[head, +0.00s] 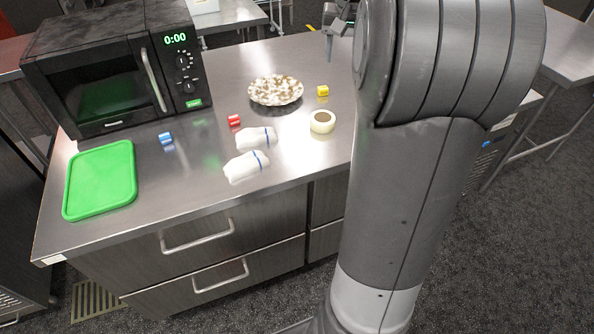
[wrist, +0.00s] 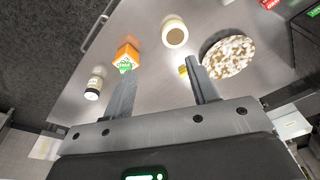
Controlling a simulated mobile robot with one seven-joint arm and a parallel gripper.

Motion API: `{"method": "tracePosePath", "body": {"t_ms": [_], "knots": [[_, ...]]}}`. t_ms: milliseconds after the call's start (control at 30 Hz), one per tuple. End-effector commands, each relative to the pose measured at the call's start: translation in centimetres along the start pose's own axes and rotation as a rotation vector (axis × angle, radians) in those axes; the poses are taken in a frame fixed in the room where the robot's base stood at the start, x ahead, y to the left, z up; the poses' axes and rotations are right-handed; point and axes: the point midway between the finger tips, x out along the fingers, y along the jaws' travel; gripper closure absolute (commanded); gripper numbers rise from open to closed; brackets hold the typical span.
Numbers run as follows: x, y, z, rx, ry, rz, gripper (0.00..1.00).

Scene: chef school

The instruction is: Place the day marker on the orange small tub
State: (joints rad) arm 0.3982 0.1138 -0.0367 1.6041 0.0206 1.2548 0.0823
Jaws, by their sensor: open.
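My gripper (wrist: 160,68) is open and empty above the steel counter, its two fingers well apart. In the head view it shows only partly (head: 338,28) at the top, beside my arm. A small yellow block (head: 322,91), perhaps the day marker, lies on the counter right of the patterned plate. In the wrist view the yellow block (wrist: 183,71) is just left of the right finger, which may hide part of it. An orange tub (wrist: 128,53) with a green-and-white label stands beyond the left fingertip. My arm hides the tub in the head view.
A round cream pot (head: 322,122) and the brown-white plate (head: 275,90) are near the yellow block. A jar (wrist: 94,87) stands left of the tub. Red (head: 234,119) and blue (head: 166,138) blocks, white bundles (head: 246,166), a green board (head: 99,180) and a microwave (head: 115,80) occupy the left.

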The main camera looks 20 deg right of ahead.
Motion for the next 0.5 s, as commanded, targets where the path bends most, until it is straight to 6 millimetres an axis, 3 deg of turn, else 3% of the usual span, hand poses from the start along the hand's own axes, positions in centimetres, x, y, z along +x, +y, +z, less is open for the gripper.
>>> {"method": "tracePosePath", "body": {"t_ms": [33, 200, 500], "knots": [[-0.9, -1.2, 2.1, -0.033, 0.021, -0.008, 0.46], [-2.4, -4.2, 8.4, -0.134, 0.082, -0.033, 0.46], [-2.3, -6.9, 20.2, -0.312, 0.190, -0.081, 0.46]]}}
